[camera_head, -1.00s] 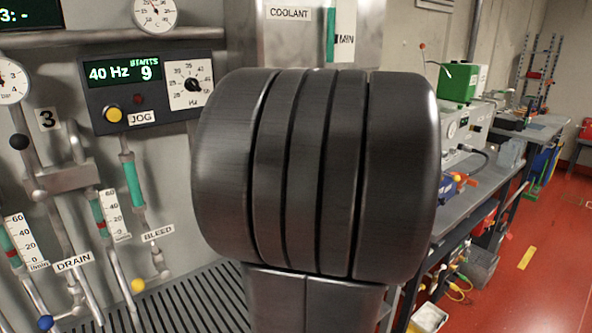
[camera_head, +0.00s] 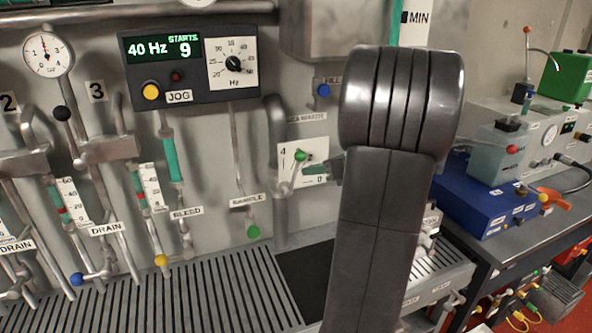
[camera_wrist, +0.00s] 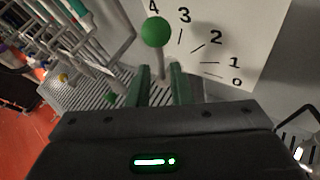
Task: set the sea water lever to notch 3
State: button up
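The sea water lever has a green ball knob (camera_head: 301,156) and stands in front of a white notch plate (camera_head: 290,148) on the panel. In the wrist view the plate (camera_wrist: 235,65) shows 4, 3, 2, 1, 0 in an arc. The green ball (camera_wrist: 155,31) appears just below the 4, left of the 3 mark; the exact notch is unclear. My gripper (camera_wrist: 160,68) has its two green fingers apart, just below the ball in the picture. I cannot tell whether the lever's rod lies between them. In the head view my arm hides most of the gripper.
A pump display (camera_head: 190,60) reads 40 Hz and 9 starts. A green-tipped sprinkle rod (camera_head: 253,232) hangs left of the lever. A pipe (camera_head: 278,170) stands close beside the plate. A grated tray (camera_head: 200,290) lies below. A bench with a blue box (camera_head: 480,205) is at right.

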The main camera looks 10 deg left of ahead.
aim_at(296, 172)
jog(key=x, duration=0.6)
jog(key=shift+p, duration=0.35)
jog(key=shift+c, duration=0.5)
jog(key=shift+s, duration=0.1)
grip_shut()
